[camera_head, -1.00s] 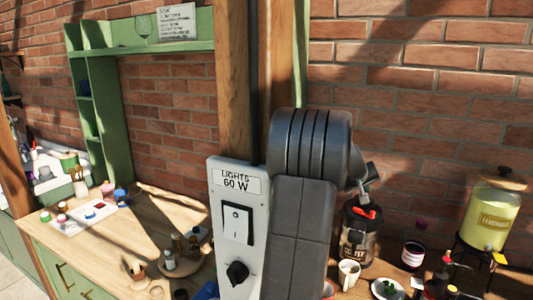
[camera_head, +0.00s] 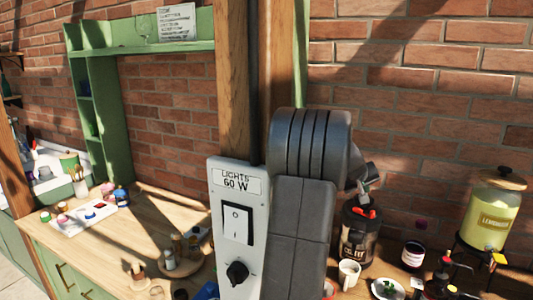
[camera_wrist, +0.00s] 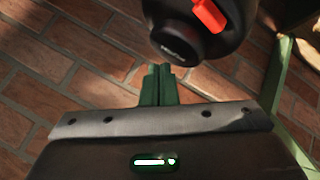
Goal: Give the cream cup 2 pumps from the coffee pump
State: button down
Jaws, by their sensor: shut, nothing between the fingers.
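The cream cup (camera_head: 349,272) stands upright on the table in the head view, just in front of the coffee pump. The coffee pump (camera_head: 357,248) is a dark, labelled canister with a red part on top. Its black top (camera_wrist: 190,38) and red lever (camera_wrist: 209,15) show large at the top of the wrist view. My gripper (camera_wrist: 158,72) is shut and empty, its green fingertips close to the rim of the black top; I cannot tell whether they touch. In the head view my arm hides the area left of the pump. The cup's inside cannot be made out.
Right of the pump are a dark jar (camera_head: 413,254), a plate (camera_head: 388,289), a dark bottle and a lemonade dispenser (camera_head: 491,214). A brick wall (camera_head: 440,130) rises behind. A light-switch panel (camera_head: 236,226) on a post stands left of my arm.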

jog(key=shift+f, duration=0.15)
dwell(0.3)
jog(key=shift+f+b, duration=0.35)
jog(key=shift+b, duration=0.25)
jog(key=shift+f+b, duration=0.65)
dwell(0.5)
jog(key=shift+r+p, duration=0.8)
jog(key=shift+r, duration=0.3)
notch_tip(320, 180, up, 6)
jog(key=p, duration=0.3)
jog(key=shift+p, duration=0.3)
